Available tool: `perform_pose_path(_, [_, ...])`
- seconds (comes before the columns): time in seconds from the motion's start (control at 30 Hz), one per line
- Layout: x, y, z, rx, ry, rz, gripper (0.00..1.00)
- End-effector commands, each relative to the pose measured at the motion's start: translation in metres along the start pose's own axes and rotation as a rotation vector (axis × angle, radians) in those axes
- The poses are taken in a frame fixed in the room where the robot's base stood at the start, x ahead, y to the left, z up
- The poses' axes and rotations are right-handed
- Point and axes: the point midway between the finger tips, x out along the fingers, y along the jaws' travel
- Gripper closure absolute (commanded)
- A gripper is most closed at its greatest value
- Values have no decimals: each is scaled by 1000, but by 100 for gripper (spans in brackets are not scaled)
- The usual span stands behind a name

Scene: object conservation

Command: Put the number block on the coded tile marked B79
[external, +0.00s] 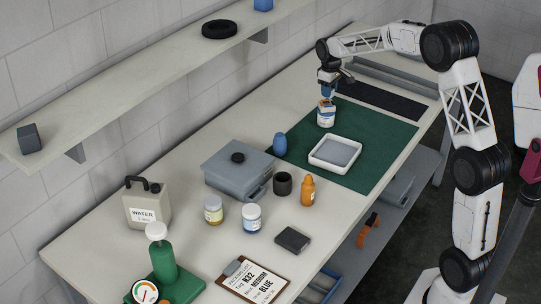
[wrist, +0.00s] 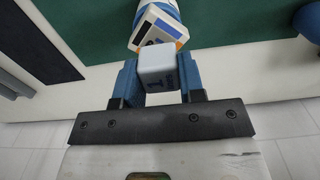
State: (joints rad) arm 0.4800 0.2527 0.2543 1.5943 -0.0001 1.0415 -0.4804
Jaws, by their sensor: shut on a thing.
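In the wrist view, my gripper (wrist: 156,82) is shut on the number block (wrist: 157,66), a small pale cube with a dark digit that looks like 1. The block sits between the blue fingers. In the external view, my gripper (external: 327,89) is over the green mat at the back, directly above or at the top of a white jar (external: 326,117). I cannot make out a tile marked B79 in either view.
A dark strip (external: 385,101) lies behind. A grey box (external: 228,180), an orange bottle (external: 307,190) and several containers stand nearer. The mat's right part is clear.

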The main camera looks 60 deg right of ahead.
Motion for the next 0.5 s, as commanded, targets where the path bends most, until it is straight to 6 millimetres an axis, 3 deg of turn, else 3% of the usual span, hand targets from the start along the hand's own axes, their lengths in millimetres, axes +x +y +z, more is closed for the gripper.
perform_pose_path(0.5, [0,3,-6,0,1,1,86])
